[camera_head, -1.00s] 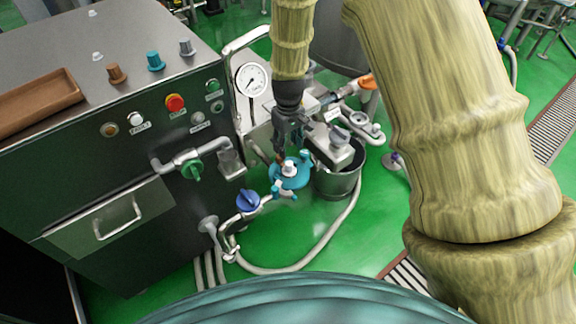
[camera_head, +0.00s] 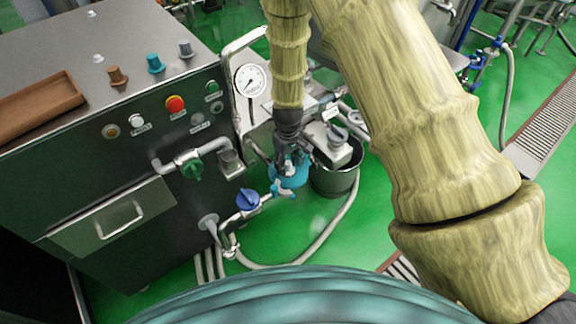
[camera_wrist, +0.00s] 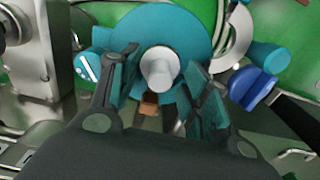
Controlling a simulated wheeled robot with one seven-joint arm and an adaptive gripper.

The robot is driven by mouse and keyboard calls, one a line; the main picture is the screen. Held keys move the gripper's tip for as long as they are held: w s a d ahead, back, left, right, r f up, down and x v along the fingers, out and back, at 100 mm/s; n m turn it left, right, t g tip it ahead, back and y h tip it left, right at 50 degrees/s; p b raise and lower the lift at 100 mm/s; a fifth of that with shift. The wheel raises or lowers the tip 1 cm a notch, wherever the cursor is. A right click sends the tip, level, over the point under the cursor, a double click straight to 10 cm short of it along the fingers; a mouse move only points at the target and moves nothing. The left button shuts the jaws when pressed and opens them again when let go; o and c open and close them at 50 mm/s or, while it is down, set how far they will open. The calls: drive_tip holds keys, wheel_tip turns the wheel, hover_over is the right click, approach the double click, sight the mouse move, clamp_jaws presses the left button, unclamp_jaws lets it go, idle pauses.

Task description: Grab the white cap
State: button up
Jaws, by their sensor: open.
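The white cap (camera_wrist: 160,66) is a small, pale round cap on top of a round teal body (camera_wrist: 178,25). In the wrist view it stands between the two fingers of my gripper (camera_wrist: 160,76), with a gap visible on each side. In the head view my gripper (camera_head: 289,158) points down over the teal body (camera_head: 290,180) and hides most of the cap. My gripper is open and holds nothing.
A steel cabinet (camera_head: 70,110) with coloured knobs and a brown tray (camera_head: 40,103) stands on the left. A steel bucket (camera_head: 335,180) is just right of the teal body. A blue valve handle (camera_head: 247,200) and hoses lie in front.

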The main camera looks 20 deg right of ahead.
drive_tip(key=shift+f, duration=0.25)
clamp_jaws()
drive_tip(key=shift+r, duration=0.1)
